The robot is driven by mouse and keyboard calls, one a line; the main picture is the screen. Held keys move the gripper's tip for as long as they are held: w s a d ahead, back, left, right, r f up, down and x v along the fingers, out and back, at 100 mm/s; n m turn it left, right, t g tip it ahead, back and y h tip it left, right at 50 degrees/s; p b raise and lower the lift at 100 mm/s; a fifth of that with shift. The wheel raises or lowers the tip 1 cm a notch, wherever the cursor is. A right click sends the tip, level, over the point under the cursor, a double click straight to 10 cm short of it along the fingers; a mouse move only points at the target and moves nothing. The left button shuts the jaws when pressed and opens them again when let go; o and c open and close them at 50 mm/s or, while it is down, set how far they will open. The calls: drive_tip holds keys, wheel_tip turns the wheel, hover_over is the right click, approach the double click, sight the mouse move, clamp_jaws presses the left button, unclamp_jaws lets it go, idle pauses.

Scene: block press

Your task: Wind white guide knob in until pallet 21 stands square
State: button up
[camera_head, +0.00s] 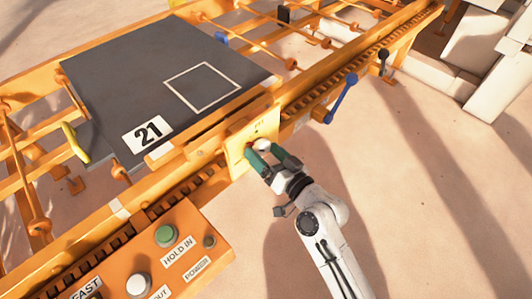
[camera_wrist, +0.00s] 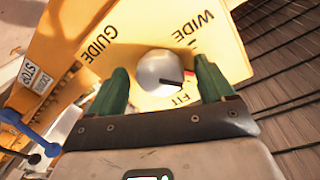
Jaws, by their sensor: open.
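Grey pallet 21 (camera_head: 110,85) lies on the orange roller frame, with a white square outline on top. Its near edge looks roughly in line with the rail; I cannot tell whether it is fully square. The white guide knob (camera_wrist: 158,72) sits on a yellow plate (camera_wrist: 125,45) lettered GUIDE, WIDE and FIT. Its black mark points right in the wrist view, toward a small red mark. The knob also shows in the head view (camera_head: 263,144). My gripper (camera_head: 266,153) is open, its green fingers on either side of the knob; contact is unclear.
An orange control box (camera_head: 150,250) with a green HOLD IN button (camera_head: 166,235) and a white button (camera_head: 139,285) stands at lower left. A blue lever (camera_head: 341,98) and a black one (camera_head: 383,62) stick out along the rail. Sandy floor on the right is open.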

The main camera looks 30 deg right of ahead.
drive_tip(key=b+v, duration=0.1)
drive_tip(key=v, duration=0.9)
drive_tip(key=shift+s+b, duration=0.35)
drive_tip(key=shift+s, duration=0.05)
drive_tip(key=shift+d, duration=0.1)
